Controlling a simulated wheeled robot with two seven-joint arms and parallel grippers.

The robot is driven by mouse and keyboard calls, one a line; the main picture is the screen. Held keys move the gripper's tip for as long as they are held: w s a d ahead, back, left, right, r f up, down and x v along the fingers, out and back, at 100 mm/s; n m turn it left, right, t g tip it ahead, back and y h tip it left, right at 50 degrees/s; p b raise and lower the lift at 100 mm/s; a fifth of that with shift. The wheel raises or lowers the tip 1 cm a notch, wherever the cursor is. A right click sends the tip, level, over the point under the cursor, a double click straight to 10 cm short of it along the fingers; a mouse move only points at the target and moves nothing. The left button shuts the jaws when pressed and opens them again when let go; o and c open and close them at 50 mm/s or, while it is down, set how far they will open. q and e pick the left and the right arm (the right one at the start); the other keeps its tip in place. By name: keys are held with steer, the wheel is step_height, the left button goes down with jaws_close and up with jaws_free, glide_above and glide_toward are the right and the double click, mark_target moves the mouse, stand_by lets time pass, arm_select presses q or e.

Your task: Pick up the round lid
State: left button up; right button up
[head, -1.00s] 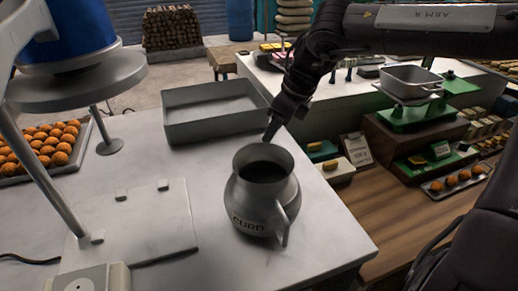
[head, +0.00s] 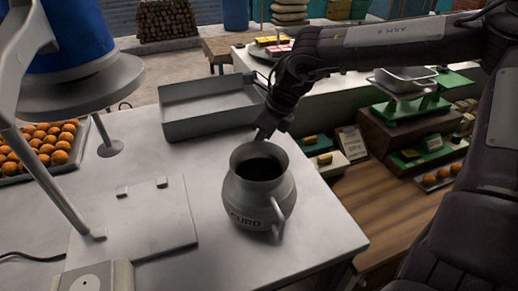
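No separate round lid can be made out in the head view. A grey metal jug (head: 252,195) marked CURD stands upright on the white table, its round mouth uncovered and dark inside. My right gripper (head: 261,137) points down just behind the jug's far rim. The view does not show whether it touches the rim, and its fingers are too small and dark to tell open from shut. My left gripper is out of view.
A blue container on a grey round stand (head: 80,92) rises at the left beside a tray of orange balls (head: 38,148). An empty grey tray (head: 210,118) lies behind the jug. The table (head: 300,240) is clear right of the jug.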

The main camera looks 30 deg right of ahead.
jaws_close()
